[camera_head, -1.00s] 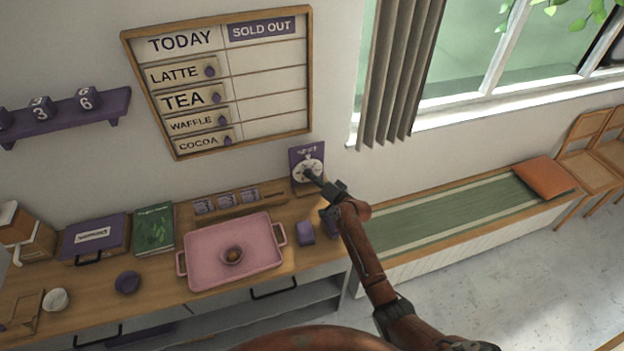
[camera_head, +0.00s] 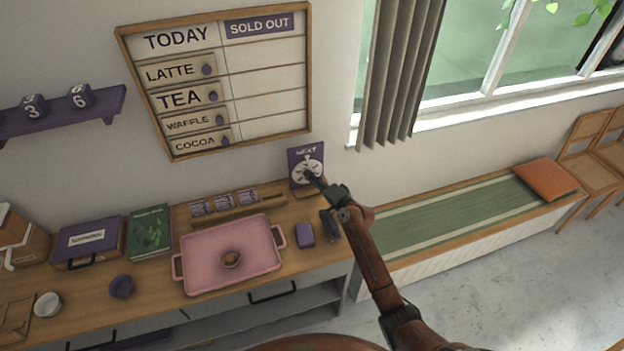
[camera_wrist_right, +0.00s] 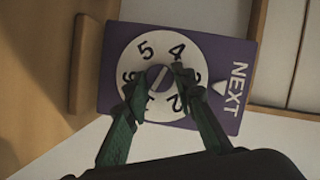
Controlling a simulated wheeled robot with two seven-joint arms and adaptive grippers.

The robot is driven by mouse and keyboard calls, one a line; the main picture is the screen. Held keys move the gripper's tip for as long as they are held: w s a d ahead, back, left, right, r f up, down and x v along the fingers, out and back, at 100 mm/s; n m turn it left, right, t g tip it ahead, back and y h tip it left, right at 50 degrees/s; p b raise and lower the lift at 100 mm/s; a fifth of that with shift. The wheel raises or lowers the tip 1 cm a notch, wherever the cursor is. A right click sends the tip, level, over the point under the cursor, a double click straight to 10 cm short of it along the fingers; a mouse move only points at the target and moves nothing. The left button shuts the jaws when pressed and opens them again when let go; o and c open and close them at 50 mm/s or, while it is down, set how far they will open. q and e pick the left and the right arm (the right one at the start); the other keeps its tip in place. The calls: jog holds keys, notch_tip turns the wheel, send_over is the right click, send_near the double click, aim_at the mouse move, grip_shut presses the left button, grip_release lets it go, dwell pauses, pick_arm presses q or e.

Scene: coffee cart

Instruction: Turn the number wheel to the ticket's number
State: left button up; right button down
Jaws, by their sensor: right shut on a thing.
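The number wheel (camera_head: 303,170) is a white dial on a purple NEXT board (camera_head: 293,158) standing at the right end of the counter. In the right wrist view the wheel (camera_wrist_right: 132,55) shows a purple centre knob (camera_wrist_right: 160,77) and digits around it. The digits 5, 4, 2 and 6 can be made out; the digit nearest the white pointer (camera_wrist_right: 219,89) is partly covered by a finger and looks like a 3. My right gripper (camera_wrist_right: 158,84) is shut on the knob, one finger on each side. No ticket number is readable. My left gripper is not in view.
A pink tray (camera_head: 184,275) with a small round item stands left of the board. Behind it a wooden rail holds small purple cards (camera_head: 223,203). Purple blocks (camera_head: 305,234) sit near my right arm. A menu board (camera_head: 265,85) hangs above.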

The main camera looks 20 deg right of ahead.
jog(key=c, duration=1.6)
grip_release()
jog(key=v, duration=1.2)
jog(key=shift+d, duration=0.1)
